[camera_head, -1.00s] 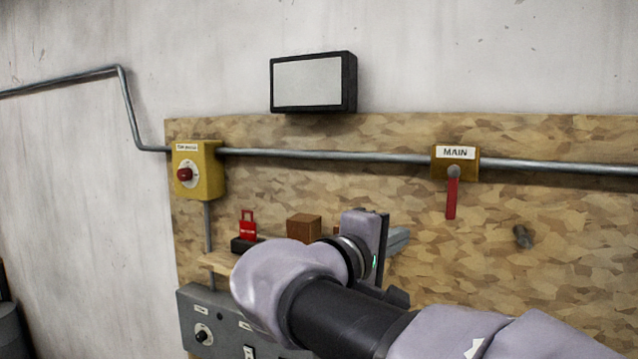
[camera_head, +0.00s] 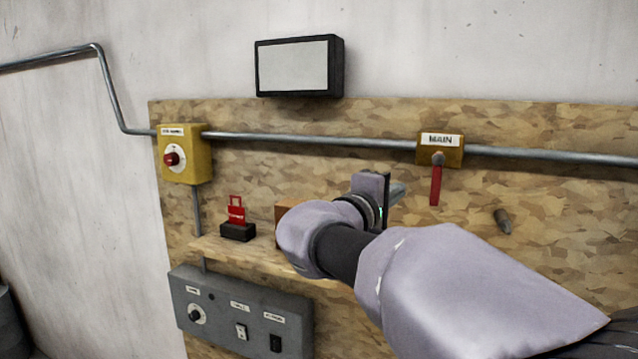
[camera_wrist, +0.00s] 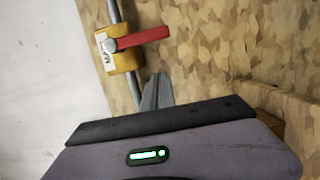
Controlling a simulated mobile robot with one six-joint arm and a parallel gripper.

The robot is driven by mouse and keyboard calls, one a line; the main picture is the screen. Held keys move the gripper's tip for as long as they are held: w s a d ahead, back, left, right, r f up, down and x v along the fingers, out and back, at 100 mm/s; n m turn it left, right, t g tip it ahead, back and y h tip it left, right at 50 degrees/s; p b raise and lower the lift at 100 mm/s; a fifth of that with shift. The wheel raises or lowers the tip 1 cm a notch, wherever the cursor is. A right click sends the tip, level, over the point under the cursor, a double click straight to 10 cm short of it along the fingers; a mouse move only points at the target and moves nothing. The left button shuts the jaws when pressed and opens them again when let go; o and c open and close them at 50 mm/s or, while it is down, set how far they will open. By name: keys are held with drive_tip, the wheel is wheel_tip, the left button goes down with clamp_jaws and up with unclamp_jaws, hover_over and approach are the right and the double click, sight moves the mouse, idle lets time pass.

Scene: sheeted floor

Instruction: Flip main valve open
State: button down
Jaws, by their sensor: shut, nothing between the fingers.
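The main valve is a yellow block labelled MAIN (camera_head: 440,150) on the grey pipe, with a red lever (camera_head: 435,185) hanging straight down from its pivot. In the wrist view the yellow block (camera_wrist: 122,58) and red lever (camera_wrist: 143,39) show at the upper left, with the lever pointing right across the pipe. My gripper (camera_head: 397,192) is shut and empty, to the left of the lever and apart from it in the head view. Its fingers (camera_wrist: 157,92) show in the wrist view, below the lever in the picture; my arm hides part of the gripper.
A yellow box with a red knob (camera_head: 184,155) is at left on the pipe. A grey switch panel (camera_head: 240,312) is below. A peg (camera_head: 503,221) sticks out right of the lever.

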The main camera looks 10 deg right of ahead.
sight(437, 178)
drive_tip(key=d, duration=0.1)
drive_tip(key=s+d, duration=0.2)
drive_tip(key=shift+d+p, duration=0.3)
drive_tip(key=shift+s+f, duration=0.1)
